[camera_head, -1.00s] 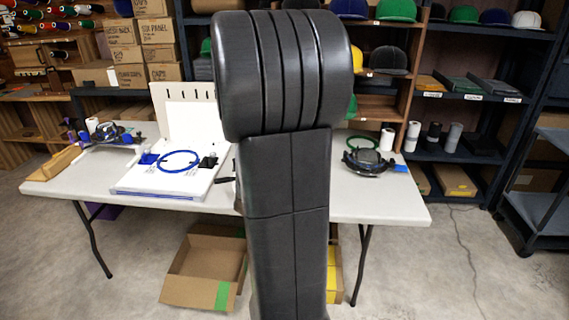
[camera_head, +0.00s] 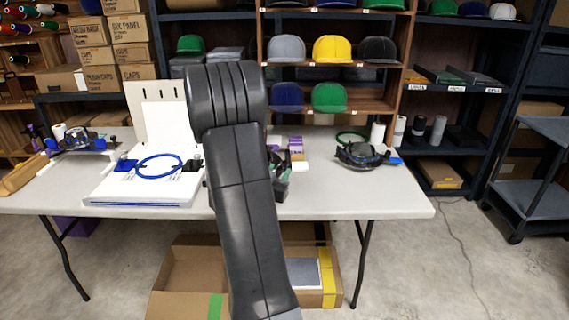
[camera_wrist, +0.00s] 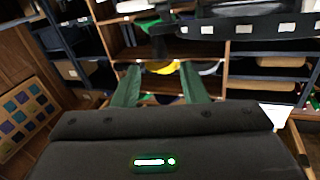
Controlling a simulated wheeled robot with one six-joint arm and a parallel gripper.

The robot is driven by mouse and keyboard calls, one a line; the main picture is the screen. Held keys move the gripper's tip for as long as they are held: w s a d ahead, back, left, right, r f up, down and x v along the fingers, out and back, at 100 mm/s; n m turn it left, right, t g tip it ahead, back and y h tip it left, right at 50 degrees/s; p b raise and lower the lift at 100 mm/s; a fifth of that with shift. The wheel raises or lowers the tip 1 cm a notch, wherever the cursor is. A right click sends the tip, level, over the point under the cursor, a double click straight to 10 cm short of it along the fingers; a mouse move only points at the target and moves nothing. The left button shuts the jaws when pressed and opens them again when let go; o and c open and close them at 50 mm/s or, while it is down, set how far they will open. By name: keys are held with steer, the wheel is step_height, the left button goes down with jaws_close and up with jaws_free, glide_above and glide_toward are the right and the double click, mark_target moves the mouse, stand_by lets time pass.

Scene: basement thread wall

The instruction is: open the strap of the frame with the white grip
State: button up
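A dark round cap frame (camera_head: 362,155) lies on the right part of the table with a small blue piece at its right side. Another dark frame (camera_head: 80,140) with blue parts sits on a stand at the table's left. A dark item with green (camera_head: 277,172) is partly hidden behind my arm, with a small white piece beside it. I cannot tell which has the white grip, and no strap is clear. My gripper (camera_wrist: 160,84) shows in the wrist view with its two green fingers apart and nothing between them. In the head view my arm hides it.
The white table (camera_head: 390,205) also holds a white board with a blue ring (camera_head: 160,166) and a green ring. Cardboard boxes (camera_head: 185,285) lie under it. Shelves with caps (camera_head: 333,48) stand behind; a grey cart (camera_head: 545,170) stands at right.

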mark_target(284, 164)
steer(key=x, duration=0.6)
steer(key=shift+w, duration=0.2)
steer(key=shift+c, duration=0.2)
jaws_close()
